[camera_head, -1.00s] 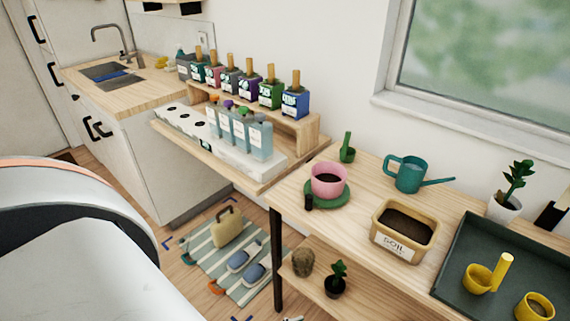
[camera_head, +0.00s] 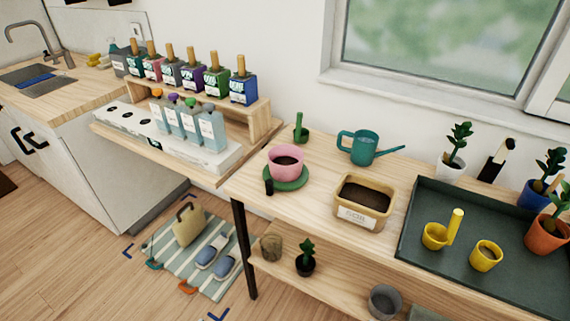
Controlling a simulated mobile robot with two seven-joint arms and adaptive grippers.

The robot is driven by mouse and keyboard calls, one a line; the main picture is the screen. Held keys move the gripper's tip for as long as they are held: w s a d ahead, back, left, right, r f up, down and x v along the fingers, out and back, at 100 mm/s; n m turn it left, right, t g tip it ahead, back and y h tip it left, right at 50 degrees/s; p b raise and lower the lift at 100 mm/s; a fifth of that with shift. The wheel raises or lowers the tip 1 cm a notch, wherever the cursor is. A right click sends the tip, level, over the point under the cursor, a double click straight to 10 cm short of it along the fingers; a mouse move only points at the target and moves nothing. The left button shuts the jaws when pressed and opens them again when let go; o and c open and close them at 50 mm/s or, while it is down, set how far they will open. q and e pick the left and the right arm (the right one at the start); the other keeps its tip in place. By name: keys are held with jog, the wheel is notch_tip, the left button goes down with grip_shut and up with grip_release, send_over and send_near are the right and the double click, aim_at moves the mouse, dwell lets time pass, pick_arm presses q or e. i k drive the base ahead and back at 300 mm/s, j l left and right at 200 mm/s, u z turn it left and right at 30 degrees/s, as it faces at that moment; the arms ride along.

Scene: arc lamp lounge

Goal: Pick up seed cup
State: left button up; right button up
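A small yellow cup (camera_head: 486,257) with tan-brown contents stands upright in the dark green tray (camera_head: 415,222) at the right of the table; it looks like the seed cup. Just left of it in the tray is a yellow scoop-like cup (camera_head: 435,236) with an upright handle. Neither of my grippers is in view.
On the wooden table stand a soil box (camera_head: 364,216), a pink pot (camera_head: 285,162) on a green saucer, a teal watering can (camera_head: 365,147) and potted plants by the tray. A lower shelf holds a grey pot (camera_head: 384,301). Wooden floor lies left of a striped mat (camera_head: 180,245).

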aim_at(486, 254)
jog(key=l+z, duration=0.1)
jog(key=z, duration=0.9)
jog(key=i+l+z, duration=0.1)
jog(key=z, duration=0.35)
jog(key=k+l+u, duration=0.1)
jog(key=k+u, duration=0.25)
jog(key=i, duration=0.05)
